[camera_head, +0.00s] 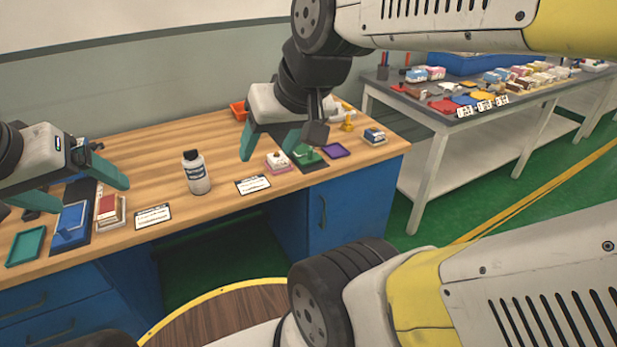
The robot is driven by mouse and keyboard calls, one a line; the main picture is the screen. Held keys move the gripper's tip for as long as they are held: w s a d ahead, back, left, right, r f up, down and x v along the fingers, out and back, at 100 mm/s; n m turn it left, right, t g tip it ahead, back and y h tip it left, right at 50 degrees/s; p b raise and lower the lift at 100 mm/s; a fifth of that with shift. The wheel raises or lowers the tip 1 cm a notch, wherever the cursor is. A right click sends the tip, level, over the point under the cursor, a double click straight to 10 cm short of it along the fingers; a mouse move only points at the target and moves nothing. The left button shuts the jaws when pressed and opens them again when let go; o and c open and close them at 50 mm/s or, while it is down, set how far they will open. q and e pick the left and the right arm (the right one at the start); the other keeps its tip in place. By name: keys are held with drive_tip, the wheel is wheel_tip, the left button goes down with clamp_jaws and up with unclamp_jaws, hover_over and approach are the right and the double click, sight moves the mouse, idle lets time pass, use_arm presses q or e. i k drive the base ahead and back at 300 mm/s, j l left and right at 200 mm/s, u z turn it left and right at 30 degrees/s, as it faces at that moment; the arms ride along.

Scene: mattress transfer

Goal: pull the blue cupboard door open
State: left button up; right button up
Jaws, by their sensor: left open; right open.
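The blue cupboard door (350,203) is on the right end of the wooden workbench, under the top, and looks shut. A small vertical handle (322,210) shows near its left edge. My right gripper (268,150) has teal fingers spread apart, with nothing between them. It hangs over the bench top, above and to the left of the door, apart from the handle. My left gripper (84,195) is open and empty over the left part of the bench, far from the door. My arm covers part of the area below the door.
The wooden bench top (155,175) holds a white bottle (196,173), label cards, a teal tray (26,246), a purple tray (337,150) and an orange bin (239,110). Blue drawers (60,305) are at lower left. A grey table (440,120) with goods stands right. Green floor is free between.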

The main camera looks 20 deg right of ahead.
sight(348, 207)
drive_tip(key=z, duration=1.35)
drive_tip(key=i+u, duration=0.3)
drive_tip(key=k+l, duration=0.05)
